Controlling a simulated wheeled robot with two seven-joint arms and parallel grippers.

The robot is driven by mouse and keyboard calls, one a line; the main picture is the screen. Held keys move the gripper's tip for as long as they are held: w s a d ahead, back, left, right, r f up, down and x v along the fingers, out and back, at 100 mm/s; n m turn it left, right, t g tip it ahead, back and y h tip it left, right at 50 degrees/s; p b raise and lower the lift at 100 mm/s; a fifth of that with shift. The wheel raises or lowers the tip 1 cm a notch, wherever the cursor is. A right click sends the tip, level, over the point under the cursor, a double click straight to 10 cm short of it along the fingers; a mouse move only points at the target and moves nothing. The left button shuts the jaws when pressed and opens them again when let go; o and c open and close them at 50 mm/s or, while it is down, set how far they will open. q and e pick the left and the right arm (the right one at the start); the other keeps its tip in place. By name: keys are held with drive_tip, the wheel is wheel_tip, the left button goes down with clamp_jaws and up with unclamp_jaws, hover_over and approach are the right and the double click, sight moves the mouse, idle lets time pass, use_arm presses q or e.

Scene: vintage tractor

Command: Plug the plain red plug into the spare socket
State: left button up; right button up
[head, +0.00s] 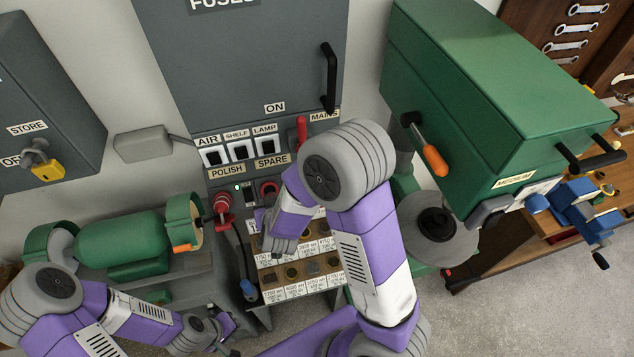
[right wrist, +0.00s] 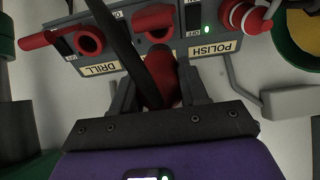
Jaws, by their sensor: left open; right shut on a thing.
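My right gripper (right wrist: 158,92) is shut on a red plug (right wrist: 160,82) with a black cable. In the right wrist view the plug is just in front of the middle red socket (right wrist: 154,30), between the DRILL and POLISH labels; I cannot tell if they touch. In the head view my right gripper (head: 270,225) hides the plug and is below the SPARE label (head: 272,160). The spare socket (head: 269,188) shows there as a partly covered red ring. My left gripper (head: 226,322) is open and empty at the lower left, away from the sockets.
Another red plug (head: 221,203) sits at the POLISH socket. A wooden tray (head: 300,270) with labelled compartments lies below. A green grinder (head: 125,240) stands left; a green cabinet (head: 490,90) is right.

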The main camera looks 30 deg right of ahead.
drive_tip(key=shift+w, duration=0.1)
drive_tip(key=shift+g, duration=0.4)
drive_tip(key=shift+x, duration=3.9)
drive_tip(key=shift+w+r, duration=0.1)
drive_tip(key=shift+y, duration=0.3)
drive_tip(key=shift+w, duration=0.1)
drive_tip(key=shift+w+f, duration=0.2)
drive_tip(key=shift+f, duration=0.15)
drive_tip(key=shift+b+x, duration=0.85)
drive_tip(key=shift+x, duration=0.7)
